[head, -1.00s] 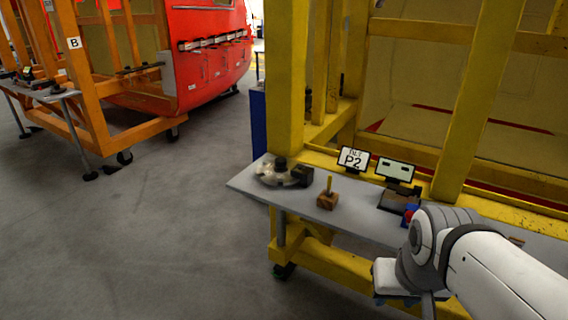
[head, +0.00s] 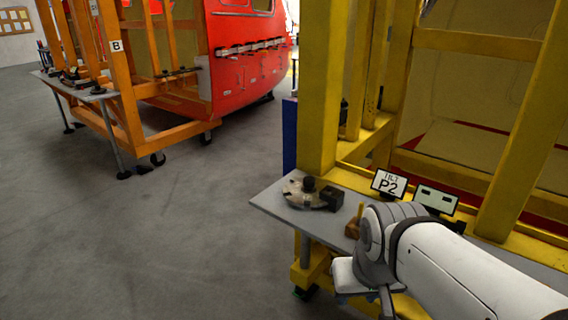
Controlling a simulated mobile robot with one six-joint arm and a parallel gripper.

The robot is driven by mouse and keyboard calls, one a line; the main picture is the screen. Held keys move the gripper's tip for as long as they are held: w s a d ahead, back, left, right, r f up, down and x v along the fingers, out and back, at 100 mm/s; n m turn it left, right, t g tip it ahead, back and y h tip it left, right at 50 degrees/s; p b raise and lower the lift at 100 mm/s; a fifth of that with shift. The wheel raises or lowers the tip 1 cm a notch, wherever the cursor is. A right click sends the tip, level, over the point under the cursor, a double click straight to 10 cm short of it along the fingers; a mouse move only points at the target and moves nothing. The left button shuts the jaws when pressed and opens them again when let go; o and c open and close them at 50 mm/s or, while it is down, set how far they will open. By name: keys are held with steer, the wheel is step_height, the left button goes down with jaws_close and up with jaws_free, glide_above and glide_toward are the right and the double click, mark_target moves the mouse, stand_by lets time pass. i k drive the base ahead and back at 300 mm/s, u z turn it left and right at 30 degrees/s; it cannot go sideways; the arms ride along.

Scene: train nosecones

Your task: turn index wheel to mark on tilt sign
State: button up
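The index wheel (head: 304,192) is a pale notched disc with a dark centre knob, lying near the left end of a grey shelf on the yellow frame. A dark block (head: 332,198) sits at its right edge. The tilt sign (head: 389,184) stands behind and to the right, white with a dark border, and reads "TILT P2". Any marks on the wheel are too small to read. My arm reaches in from the lower right, in front of the shelf. My gripper (head: 386,303) shows only in part below the wrist, right of and nearer than the wheel; its fingers are not clear.
A second dark-framed sign (head: 436,199) stands right of the tilt sign. A wooden block with an upright peg (head: 354,226) is partly hidden by my arm. Yellow posts (head: 322,90) rise behind the shelf (head: 275,200). The grey floor (head: 130,240) at left is open, before an orange frame (head: 120,75).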

mark_target(304, 189)
steer(key=u, duration=0.3)
steer(key=i, duration=1.25)
steer(key=z, duration=0.5)
